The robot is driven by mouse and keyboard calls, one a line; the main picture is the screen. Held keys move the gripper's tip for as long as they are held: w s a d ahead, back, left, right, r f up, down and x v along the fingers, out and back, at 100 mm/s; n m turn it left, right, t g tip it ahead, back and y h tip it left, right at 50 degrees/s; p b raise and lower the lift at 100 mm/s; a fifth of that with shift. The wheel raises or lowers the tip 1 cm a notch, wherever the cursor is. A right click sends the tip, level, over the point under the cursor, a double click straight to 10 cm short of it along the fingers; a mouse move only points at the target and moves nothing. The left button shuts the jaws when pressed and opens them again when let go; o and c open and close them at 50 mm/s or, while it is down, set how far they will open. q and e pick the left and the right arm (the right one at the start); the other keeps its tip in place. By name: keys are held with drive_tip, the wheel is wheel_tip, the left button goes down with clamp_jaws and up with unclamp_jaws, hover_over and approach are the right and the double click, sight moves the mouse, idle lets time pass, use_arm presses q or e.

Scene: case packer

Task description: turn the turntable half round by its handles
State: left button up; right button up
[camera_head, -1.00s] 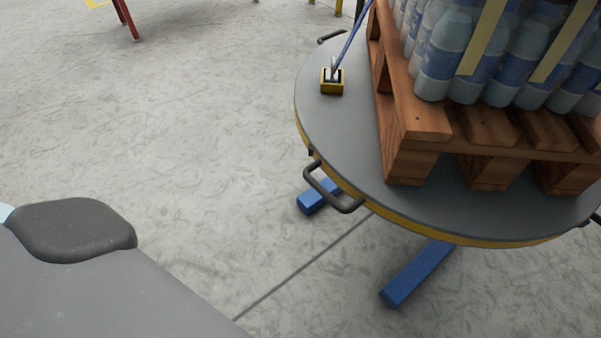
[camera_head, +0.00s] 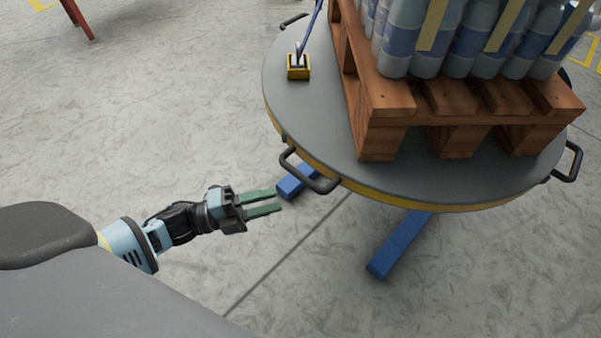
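The turntable (camera_head: 310,125) is a round grey disc with a yellow rim. A dark near handle (camera_head: 308,174) juts from its front left rim, another handle (camera_head: 570,162) from its right side, and a third handle (camera_head: 294,21) shows at the far left. My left gripper (camera_head: 279,200) has two green fingers, parted with a gap between them and nothing in it. In the picture it is just left of and below the near handle, not touching it. My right gripper is out of view.
A wooden pallet (camera_head: 392,112) with several strapped bottles (camera_head: 402,45) stands on the turntable. A yellow block (camera_head: 298,68) with a lever sits on the disc's left. Blue legs (camera_head: 400,245) stick out below.

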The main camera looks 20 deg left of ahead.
sight(301, 175)
use_arm(q)
drive_tip(key=shift+w+d+r+m+g+h, duration=0.5)
drive_tip(key=shift+w+d+r+m+g, duration=0.2)
drive_tip(key=shift+w+d+r+m, duration=0.7)
drive_tip(key=shift+w+d+r+m+g+h, duration=0.5)
drive_tip(key=shift+w+d+r+m+g, duration=0.2)
drive_tip(key=shift+w+d+r+m, duration=0.55)
drive_tip(key=shift+w+f, duration=0.25)
drive_tip(key=shift+w, duration=0.05)
clamp_jaws()
